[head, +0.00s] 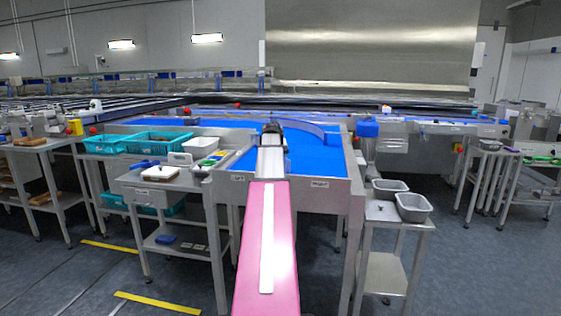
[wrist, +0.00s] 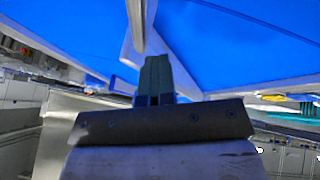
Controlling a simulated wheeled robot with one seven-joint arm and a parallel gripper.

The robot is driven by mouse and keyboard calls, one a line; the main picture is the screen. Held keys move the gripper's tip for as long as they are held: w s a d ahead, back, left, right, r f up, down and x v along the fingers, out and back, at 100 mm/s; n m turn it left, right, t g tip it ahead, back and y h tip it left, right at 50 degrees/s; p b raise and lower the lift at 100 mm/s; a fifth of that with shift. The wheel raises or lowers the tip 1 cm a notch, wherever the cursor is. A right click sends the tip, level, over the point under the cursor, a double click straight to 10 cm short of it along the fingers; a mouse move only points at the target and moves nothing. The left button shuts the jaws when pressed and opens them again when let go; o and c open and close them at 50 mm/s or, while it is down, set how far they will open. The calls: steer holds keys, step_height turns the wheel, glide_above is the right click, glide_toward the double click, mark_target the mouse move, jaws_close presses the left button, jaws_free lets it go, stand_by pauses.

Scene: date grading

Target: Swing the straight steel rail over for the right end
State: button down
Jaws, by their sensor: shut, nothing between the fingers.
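My gripper (head: 272,127) is over the blue belt (head: 318,160) at the far end of my pink arm. In the wrist view its dark fingers (wrist: 156,75) are together with nothing seen between them. A pale grey straight bar (wrist: 138,18), which looks like the steel rail, runs down from the top edge to just beyond the fingertips. Whether the fingers touch it I cannot tell. In the head view my arm and gripper hide most of that spot. A curved blue rail (head: 305,130) stands on the belt to the right of my gripper.
Teal crates (head: 152,143) and a side table (head: 160,182) with a white tray stand left of the belt. Two grey bins (head: 413,208) sit on a small stand at right. A blue-topped post (head: 367,128) stands at the belt's right edge.

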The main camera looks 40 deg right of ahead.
steer(key=v, duration=1)
steer(key=shift+a+h, duration=0.3)
steer(key=shift+a, duration=0.25)
